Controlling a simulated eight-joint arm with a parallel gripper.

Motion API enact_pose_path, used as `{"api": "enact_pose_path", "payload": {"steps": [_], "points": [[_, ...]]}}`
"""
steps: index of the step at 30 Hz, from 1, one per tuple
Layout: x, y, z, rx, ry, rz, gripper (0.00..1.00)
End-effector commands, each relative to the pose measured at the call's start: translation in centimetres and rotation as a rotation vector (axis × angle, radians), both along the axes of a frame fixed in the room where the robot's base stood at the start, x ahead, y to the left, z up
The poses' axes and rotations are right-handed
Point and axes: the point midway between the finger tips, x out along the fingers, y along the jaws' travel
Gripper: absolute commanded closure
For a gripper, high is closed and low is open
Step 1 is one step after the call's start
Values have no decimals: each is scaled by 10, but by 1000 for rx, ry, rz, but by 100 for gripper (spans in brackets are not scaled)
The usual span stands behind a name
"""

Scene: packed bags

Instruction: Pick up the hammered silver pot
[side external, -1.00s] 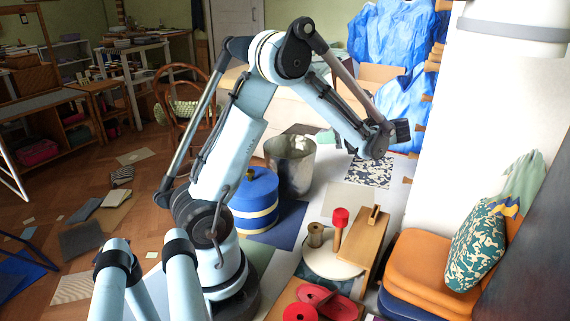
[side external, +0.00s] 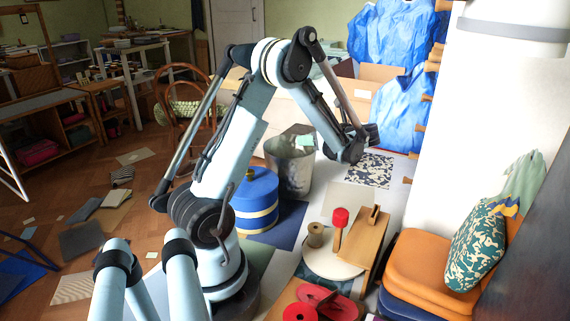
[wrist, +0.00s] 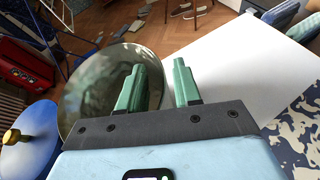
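The hammered silver pot (side external: 290,172) stands upright on the light table, right of the blue drum-shaped canister. In the wrist view the pot (wrist: 88,88) is a round, shiny metal shape on the left. My gripper (wrist: 160,66) has two green fingers spread apart with nothing held between them. The left finger overlaps the pot and the right finger is over the white surface, with the pot's right rim between them in the picture. In the side view my gripper (side external: 306,141) is at the pot's upper right rim. Whether it touches the pot I cannot tell.
The blue canister (side external: 254,195) with a gold knob is close on the pot's left. A patterned sheet (side external: 370,169) lies to the right. A wooden stand (side external: 362,245), a red-topped peg (side external: 339,219) and a spool (side external: 316,236) are in front. Blue bags (side external: 400,105) rise behind.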

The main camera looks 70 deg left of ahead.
Motion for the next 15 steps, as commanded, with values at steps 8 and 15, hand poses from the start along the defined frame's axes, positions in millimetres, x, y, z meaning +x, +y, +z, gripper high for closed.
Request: {"api": "enact_pose_path", "payload": {"steps": [8,15], "points": [[0,0,0,-1,-1,-1,100],[0,-1,-1,-2,-2,0,100]]}}
